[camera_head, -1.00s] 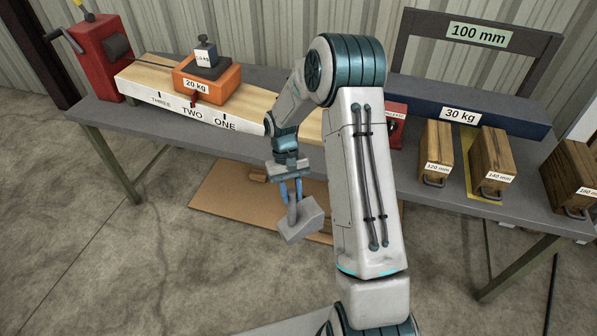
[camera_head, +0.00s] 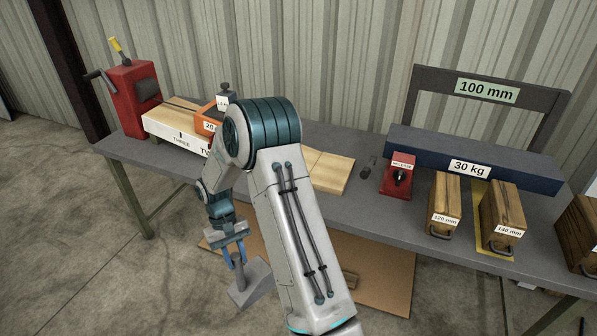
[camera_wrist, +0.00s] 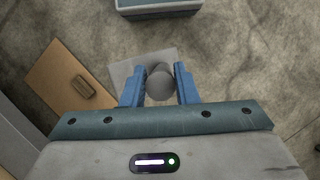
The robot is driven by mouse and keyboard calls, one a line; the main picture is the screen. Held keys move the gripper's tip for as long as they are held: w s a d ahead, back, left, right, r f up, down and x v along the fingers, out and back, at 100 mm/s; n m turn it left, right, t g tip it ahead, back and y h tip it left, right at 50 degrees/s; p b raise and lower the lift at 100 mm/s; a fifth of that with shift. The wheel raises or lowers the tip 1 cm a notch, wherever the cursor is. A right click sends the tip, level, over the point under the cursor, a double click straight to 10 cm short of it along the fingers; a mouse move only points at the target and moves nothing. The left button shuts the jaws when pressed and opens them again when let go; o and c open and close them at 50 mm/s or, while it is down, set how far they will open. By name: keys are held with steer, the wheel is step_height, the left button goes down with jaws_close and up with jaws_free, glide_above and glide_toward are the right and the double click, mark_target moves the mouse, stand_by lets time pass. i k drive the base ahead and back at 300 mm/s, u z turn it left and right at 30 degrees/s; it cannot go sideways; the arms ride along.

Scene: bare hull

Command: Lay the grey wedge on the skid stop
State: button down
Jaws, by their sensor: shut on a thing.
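The grey wedge (camera_head: 251,284) hangs below my gripper (camera_head: 237,259) in the head view, in front of the bench and lower than its top. My gripper is shut on the wedge's rounded handle. In the wrist view the blue fingers (camera_wrist: 159,90) stand on both sides of the grey handle (camera_wrist: 158,76), and part of the flat wedge (camera_wrist: 125,72) shows beyond. The wedge is clear of the bench.
A wooden plank (camera_head: 328,172) with position labels carries an orange 20 kg block (camera_head: 207,113), partly hidden by my arm. A red crank box (camera_head: 131,95), red button box (camera_head: 397,176), blue 30 kg beam (camera_head: 470,158) and wooden blocks (camera_head: 446,205) stand on the bench (camera_head: 350,204). Cardboard (camera_head: 388,270) lies below.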

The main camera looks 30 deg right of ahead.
mark_target(331, 170)
steer(key=u, duration=1.3)
steer(key=i, duration=0.95)
steer(key=z, duration=3.1)
